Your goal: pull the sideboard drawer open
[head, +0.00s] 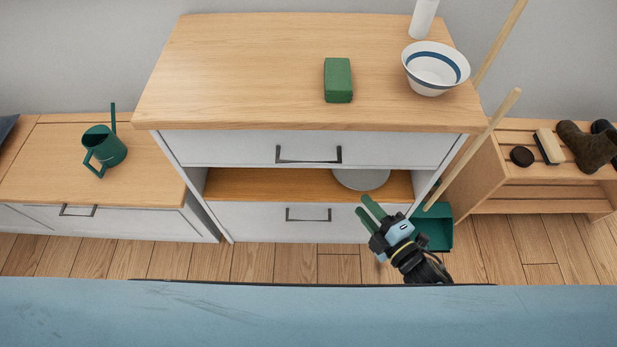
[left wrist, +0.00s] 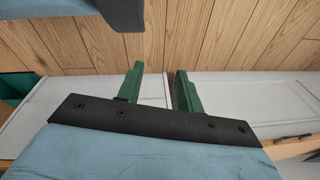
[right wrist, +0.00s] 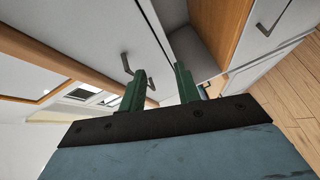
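The white sideboard has an upper drawer (head: 225,148) under its wooden top, with a dark bar handle (head: 308,155). The drawer looks closed. A lower white front (head: 250,220) has a similar handle (head: 308,214). My right gripper (head: 368,210), with green fingers, is in front of the lower front, right of its handle. In the right wrist view the right gripper (right wrist: 160,72) is open and empty; the upper handle (right wrist: 127,68) shows beyond one fingertip, apart from it as far as I can tell. My left gripper (left wrist: 158,70) is open and empty, outside the head view.
An open shelf with a grey plate (head: 361,179) lies between the two fronts. A green block (head: 338,80) and a bowl (head: 435,70) stand on top. A green dustpan (head: 436,230) and wooden poles stand at the right side. A bench with a watering can (head: 107,150) is left.

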